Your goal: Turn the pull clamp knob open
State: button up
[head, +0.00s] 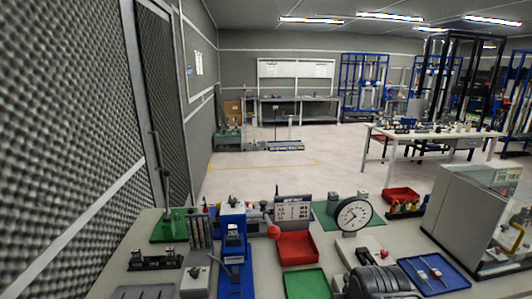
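A blue upright device (232,218) stands on the bench near the picture's middle, with a small grey-and-white fixture on its front. This may be the pull tester with the clamp, but the clamp knob is too small to make out for certain. A small red ball (273,232) shows just right of the blue device, looking like a lever end or knob. I cannot tell whether the clamp is open or closed. My gripper is not in view.
On the bench (147,222) are a red tray (297,248), a green tray (306,284), a round dial gauge (354,216), a dark ribbed motor-like body (380,281) and a blue tray (434,273). A glass-topped cabinet (470,219) stands right. Open floor (260,170) lies beyond.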

aim_at(384, 254)
jog(key=z, duration=0.1)
jog(key=k, duration=1.3)
jog(key=z, duration=0.15)
jog(key=i, duration=0.6)
jog(key=z, duration=0.8)
jog(key=i, duration=0.9)
jog(key=u, duration=0.6)
jog(key=i, duration=0.5)
jog(key=u, duration=0.45)
